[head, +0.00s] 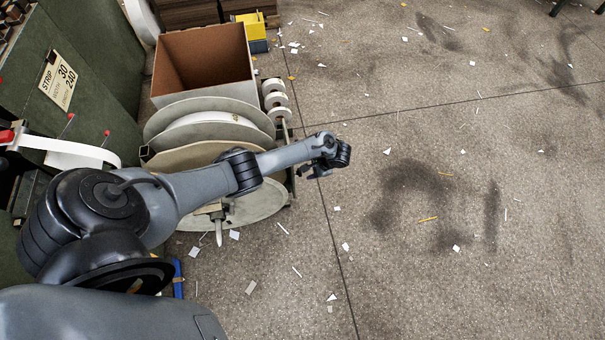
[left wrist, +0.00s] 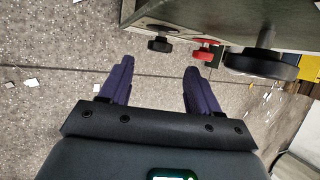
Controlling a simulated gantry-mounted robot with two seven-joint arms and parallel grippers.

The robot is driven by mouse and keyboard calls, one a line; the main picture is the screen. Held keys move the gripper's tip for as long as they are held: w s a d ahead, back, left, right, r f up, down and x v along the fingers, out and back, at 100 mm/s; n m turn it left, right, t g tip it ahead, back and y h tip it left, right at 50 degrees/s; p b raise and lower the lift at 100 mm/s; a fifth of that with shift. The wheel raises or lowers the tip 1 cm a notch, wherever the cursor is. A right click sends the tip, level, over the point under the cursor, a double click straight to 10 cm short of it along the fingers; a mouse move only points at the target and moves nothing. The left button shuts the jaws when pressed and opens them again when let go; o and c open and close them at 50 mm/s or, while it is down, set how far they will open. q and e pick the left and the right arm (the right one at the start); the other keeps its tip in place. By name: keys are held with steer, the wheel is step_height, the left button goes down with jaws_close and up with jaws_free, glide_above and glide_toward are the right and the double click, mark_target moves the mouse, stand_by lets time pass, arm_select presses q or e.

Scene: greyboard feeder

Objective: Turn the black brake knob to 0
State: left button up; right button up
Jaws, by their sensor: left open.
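In the left wrist view, a small black knob (left wrist: 160,44) sticks out from a grey-green panel edge at the top. A red knob (left wrist: 206,50) is to its right, and a larger black round knob (left wrist: 262,64) on a thick shaft is further right. I cannot tell from labels which black one is the brake knob; no scale or 0 mark is readable. My left gripper (left wrist: 158,72) is open and empty, its dark purple fingers pointing toward the small black and red knobs, apart from them. In the head view, my left gripper (head: 322,168) is beyond the reel stand; the knobs are hidden there.
A large reel (head: 262,200) and an open brown-lined box (head: 205,65) stand under and behind my arm. Small white rolls (head: 278,100) sit beside them. A green machine with a STRIP label (head: 60,80) is at left. The scrap-littered floor (head: 450,130) at right is open.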

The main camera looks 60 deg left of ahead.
mark_target(297, 173)
arm_select(q)
steer(key=b+x, duration=0.3)
steer(key=x, duration=0.4)
steer(key=shift+b, duration=0.4)
steer(key=shift+r, duration=0.1)
steer(key=c, duration=1)
steer(key=shift+c, duration=0.2)
steer(key=shift+s+y, duration=0.1)
steer(key=shift+y, duration=0.2)
steer(key=shift+d+f+n+t+y, duration=0.15)
steer(key=shift+n+t+y, duration=0.15)
steer(key=shift+y, duration=0.65)
steer(key=shift+d+f+n+t+y, duration=0.15)
steer(key=shift+n+t+y, duration=0.15)
steer(key=shift+y, duration=0.6)
steer(key=shift+d+f+n+t+y, duration=0.1)
steer(key=shift+n+t+y, duration=0.15)
steer(key=shift+y, duration=0.7)
steer(key=shift+s+r, duration=0.1)
